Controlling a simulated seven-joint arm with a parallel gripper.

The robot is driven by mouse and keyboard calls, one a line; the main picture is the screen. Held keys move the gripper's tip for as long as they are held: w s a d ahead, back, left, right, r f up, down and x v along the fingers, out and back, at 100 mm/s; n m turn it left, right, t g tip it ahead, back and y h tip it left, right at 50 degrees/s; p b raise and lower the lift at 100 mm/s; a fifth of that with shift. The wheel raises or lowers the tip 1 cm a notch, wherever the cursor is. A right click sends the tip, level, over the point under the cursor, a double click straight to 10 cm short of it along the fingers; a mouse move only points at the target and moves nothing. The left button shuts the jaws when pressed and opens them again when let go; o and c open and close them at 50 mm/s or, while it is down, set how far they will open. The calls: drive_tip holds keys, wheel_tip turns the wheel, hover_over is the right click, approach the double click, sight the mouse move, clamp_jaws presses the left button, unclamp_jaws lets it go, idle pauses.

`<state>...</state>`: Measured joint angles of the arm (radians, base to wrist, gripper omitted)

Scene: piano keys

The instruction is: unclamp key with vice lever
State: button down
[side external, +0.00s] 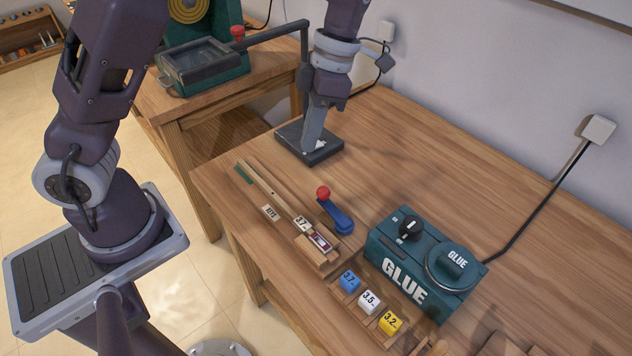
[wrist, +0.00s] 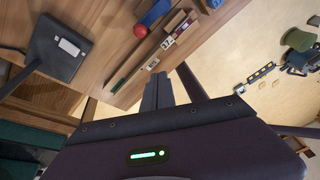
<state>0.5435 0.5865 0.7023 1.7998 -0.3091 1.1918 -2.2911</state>
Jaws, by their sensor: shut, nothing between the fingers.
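A long wooden piano key (side external: 262,184) lies on the workbench, its near end at a small wooden vice block (side external: 318,252) with a 3.7 label beside it. The vice lever (side external: 338,217) is blue with a red ball knob (side external: 323,192), just right of the key. The lever also shows at the top of the wrist view (wrist: 155,13), with its red knob (wrist: 140,30). The key shows there too (wrist: 133,65). My gripper (side external: 311,146) points down behind the lever, apart from it, over a black pad in the picture. Its fingers (wrist: 157,92) are shut and empty.
The black pad (side external: 290,136) carries a small white piece. A green glue machine (side external: 385,246) stands right of the lever. Blue, white and yellow numbered blocks (side external: 369,302) sit in front of it. The bench at the back right is clear.

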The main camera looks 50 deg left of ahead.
sight(336, 208)
drive_tip(key=f+n, duration=0.1)
drive_tip(key=w+f+n+y, duration=0.1)
drive_tip(key=shift+f+n+g, duration=0.2)
drive_tip(key=shift+n+g, duration=0.1)
drive_tip(key=x, duration=0.9)
drive_tip(key=shift+s+f, duration=0.1)
drive_tip(key=shift+f, duration=0.1)
drive_tip(key=w+f, duration=0.1)
drive_tip(key=w, duration=0.1)
drive_tip(key=shift+w+d+f, duration=0.55)
drive_tip(key=shift+w, duration=0.2)
